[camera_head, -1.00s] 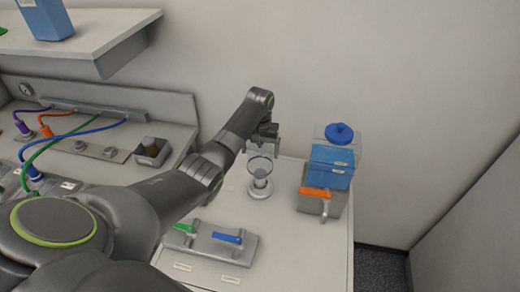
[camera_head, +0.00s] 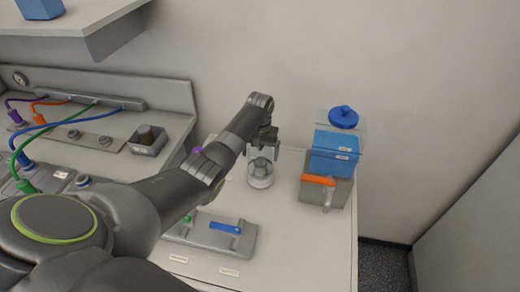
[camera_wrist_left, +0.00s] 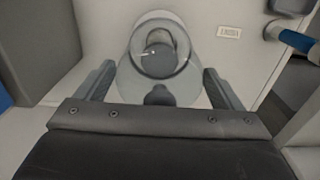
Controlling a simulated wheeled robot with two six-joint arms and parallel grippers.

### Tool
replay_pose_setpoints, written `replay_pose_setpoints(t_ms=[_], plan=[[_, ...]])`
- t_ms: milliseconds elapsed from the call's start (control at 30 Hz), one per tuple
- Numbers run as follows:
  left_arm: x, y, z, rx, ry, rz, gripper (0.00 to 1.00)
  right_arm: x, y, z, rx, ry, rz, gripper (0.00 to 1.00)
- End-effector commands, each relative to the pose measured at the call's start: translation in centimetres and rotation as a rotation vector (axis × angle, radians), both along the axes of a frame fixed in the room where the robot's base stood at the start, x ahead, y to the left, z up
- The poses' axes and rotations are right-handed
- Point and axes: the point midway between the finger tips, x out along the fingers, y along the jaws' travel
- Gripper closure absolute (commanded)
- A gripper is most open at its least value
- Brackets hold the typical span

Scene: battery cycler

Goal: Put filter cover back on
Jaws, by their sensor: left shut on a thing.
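The filter cover (camera_head: 262,164) is a clear round cup. It stands upright at the round pale filter base (camera_head: 260,184) on the white counter. My left gripper (camera_head: 263,146) points down from above and is shut on the cover. In the left wrist view, the clear cover (camera_wrist_left: 160,58) shows between the two fingers of my left gripper (camera_wrist_left: 159,72), with the grey filter inside its ring. Whether its rim is fully seated on the base cannot be told. My right gripper is not in view.
A grey plate with green and blue handles (camera_head: 212,235) lies in front. Cabled panels and a small bin (camera_head: 147,140) are to the left.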

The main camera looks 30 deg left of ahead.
Motion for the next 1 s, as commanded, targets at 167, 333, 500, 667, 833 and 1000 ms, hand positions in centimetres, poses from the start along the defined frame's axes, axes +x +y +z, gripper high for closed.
replay_pose_setpoints(t_ms=[167,333,500,667,833,1000], plan=[[0.0,0.0,-1.7,0.0,0.0,0.0,0.35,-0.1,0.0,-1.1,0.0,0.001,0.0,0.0],[0.0,0.0,-2.9,0.0,0.0,0.0,0.35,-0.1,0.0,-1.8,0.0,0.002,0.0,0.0],[0.0,0.0,-3.6,0.0,-0.001,0.0,0.35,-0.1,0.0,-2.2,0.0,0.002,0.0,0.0],[0.1,0.0,-3.8,0.0,-0.001,0.0,0.35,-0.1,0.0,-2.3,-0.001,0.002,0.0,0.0],[0.1,0.0,-3.8,0.0,-0.001,0.0,0.35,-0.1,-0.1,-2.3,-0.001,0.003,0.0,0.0],[0.0,0.0,-3.8,0.0,-0.001,0.0,0.35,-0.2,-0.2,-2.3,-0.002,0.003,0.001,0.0]])
